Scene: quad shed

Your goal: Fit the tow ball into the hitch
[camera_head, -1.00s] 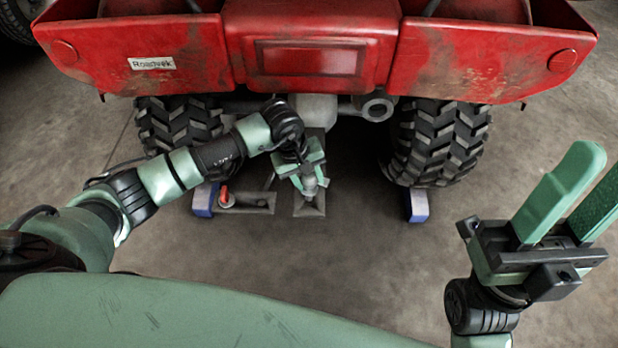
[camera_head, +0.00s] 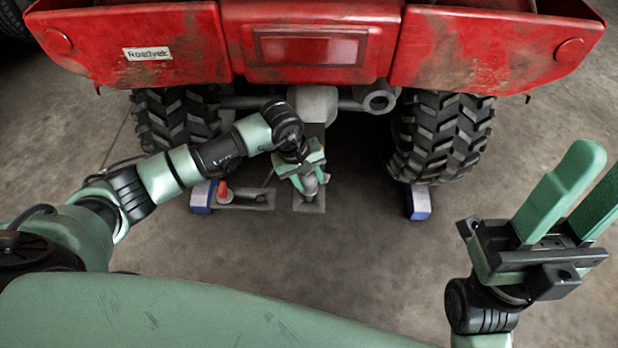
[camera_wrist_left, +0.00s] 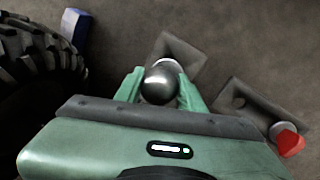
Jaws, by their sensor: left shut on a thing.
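My left gripper (camera_head: 311,180) reaches down behind the quad, shut on the tow ball. The tow ball (camera_wrist_left: 160,85) is a shiny dark metal ball between the green fingers in the left wrist view; the fingers partly hide it in the head view. A grey flat plate (camera_wrist_left: 188,55) lies directly below the ball, and it also shows in the head view (camera_head: 309,204). I cannot tell whether this plate is the hitch, or whether the ball touches it. My right gripper (camera_head: 578,195) is open and empty at the right, away from the quad.
A second grey plate (camera_head: 250,198) with a red-handled part (camera_head: 223,192) lies left of the ball. The red quad (camera_head: 200,45) stands behind, with treaded tyres (camera_head: 440,135) either side. Blue-and-grey blocks (camera_head: 418,203) sit by the tyres. The floor in front is clear.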

